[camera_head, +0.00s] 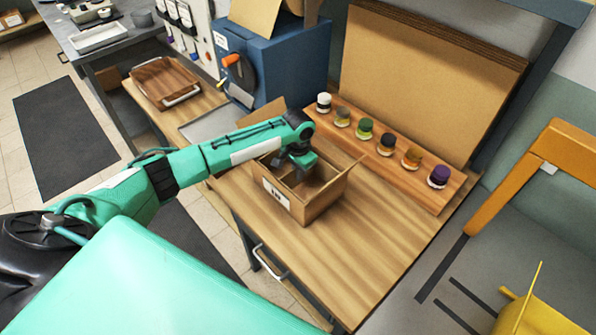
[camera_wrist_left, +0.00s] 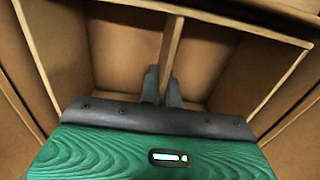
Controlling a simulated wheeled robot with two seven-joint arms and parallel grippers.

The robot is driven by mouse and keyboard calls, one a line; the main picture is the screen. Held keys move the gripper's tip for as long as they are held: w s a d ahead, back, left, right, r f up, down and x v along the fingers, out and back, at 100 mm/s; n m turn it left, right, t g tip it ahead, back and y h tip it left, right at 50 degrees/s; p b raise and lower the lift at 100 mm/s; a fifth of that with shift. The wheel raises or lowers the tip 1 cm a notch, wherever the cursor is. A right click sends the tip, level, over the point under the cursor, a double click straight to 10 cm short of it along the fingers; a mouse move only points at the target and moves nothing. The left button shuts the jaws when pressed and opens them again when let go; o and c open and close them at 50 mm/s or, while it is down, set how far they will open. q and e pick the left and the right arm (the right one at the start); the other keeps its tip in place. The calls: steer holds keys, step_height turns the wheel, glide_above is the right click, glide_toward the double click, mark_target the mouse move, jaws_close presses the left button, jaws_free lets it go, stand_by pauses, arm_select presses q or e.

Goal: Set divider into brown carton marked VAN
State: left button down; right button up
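The brown carton (camera_head: 322,202) stands open on the wooden tabletop, flaps spread, with a white label on its front left side; the label's writing is too small to read. My left gripper (camera_head: 295,174) reaches down into the carton's opening. In the left wrist view the cardboard divider (camera_wrist_left: 171,48) stands on edge between the two grey fingertips of my left gripper (camera_wrist_left: 162,88), which are closed against it. The divider's panels lie within the carton walls (camera_wrist_left: 38,50). Its lower edge is hidden, so I cannot tell whether it touches the floor of the carton. My right gripper is not in view.
Several jars with coloured lids stand on a wooden board (camera_head: 448,195) behind the carton. A stack of flat cardboard (camera_head: 420,80) leans behind them. A blue machine (camera_head: 290,65) stands at back left, near a wooden tray (camera_head: 160,80). The tabletop right of the carton is clear.

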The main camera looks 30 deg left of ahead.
arm_select(q)
steer(key=shift+f, duration=0.1)
steer(key=shift+f, duration=0.35)
steer(key=shift+f, duration=0.15)
steer(key=c, duration=1.6)
jaws_free()
step_height(320, 180, up, 13)
steer(key=shift+r+b, duration=0.15)
steer(key=shift+b, duration=0.8)
